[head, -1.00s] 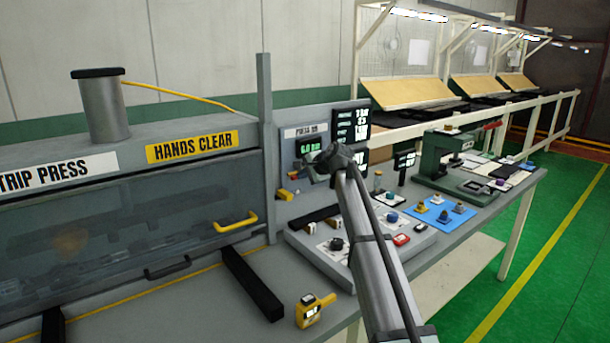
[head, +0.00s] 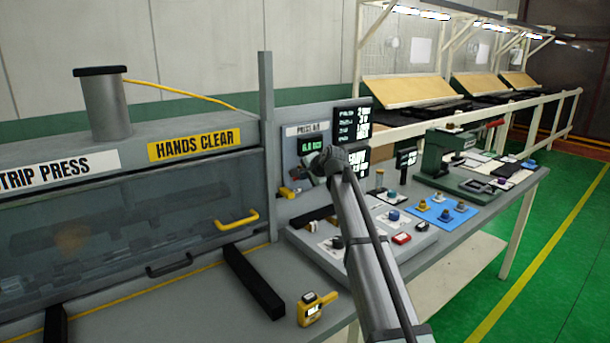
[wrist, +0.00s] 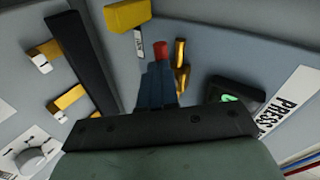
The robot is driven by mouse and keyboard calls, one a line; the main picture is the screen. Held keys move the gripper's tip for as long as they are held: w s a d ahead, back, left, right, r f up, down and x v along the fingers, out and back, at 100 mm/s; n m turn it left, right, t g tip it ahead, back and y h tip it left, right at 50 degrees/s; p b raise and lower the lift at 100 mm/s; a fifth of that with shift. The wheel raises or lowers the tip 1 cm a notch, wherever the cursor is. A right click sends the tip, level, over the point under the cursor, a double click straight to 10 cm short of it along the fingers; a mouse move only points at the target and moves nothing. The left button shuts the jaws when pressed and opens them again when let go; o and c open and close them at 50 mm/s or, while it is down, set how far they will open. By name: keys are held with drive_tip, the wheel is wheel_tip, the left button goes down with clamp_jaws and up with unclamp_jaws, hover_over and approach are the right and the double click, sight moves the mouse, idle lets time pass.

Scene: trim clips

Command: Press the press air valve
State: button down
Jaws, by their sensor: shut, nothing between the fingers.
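The press air panel (head: 305,131) stands upright right of the press, with a green-lit display (head: 310,147) reading about 6.0 bar. Small yellow fittings (head: 288,192) sit low on it. In the wrist view a red cylindrical knob (wrist: 162,50), which looks like the valve's button, shows just beyond my fingertips, with brass fittings (wrist: 181,68) to its right and a yellow block (wrist: 128,15) to its upper left. My gripper (wrist: 160,68) is shut and empty, pointing at the red knob; I cannot tell whether they touch. In the head view my arm's end hides most of the gripper.
A sloped control console (head: 405,258) with knobs and buttons lies below the panel. A dark bar (wrist: 75,60) runs left of my fingers in the wrist view.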

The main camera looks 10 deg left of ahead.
drive_tip(key=f+n+t+h, duration=0.1)
drive_tip(key=n+t, duration=0.1)
drive_tip(key=f+n+t+h, duration=0.1)
drive_tip(key=f+n+t, duration=0.1)
drive_tip(key=w+d+f+n+t+h, duration=0.1)
drive_tip(key=f+n+t, duration=0.1)
drive_tip(key=n, duration=0.1)
drive_tip(key=shift+w, duration=0.1)
idle(0.6)
drive_tip(key=shift+d+f, duration=0.1)
idle(0.3)
drive_tip(key=f+v, duration=0.1)
drive_tip(key=v, duration=1.3)
drive_tip(key=shift+a, duration=0.25)
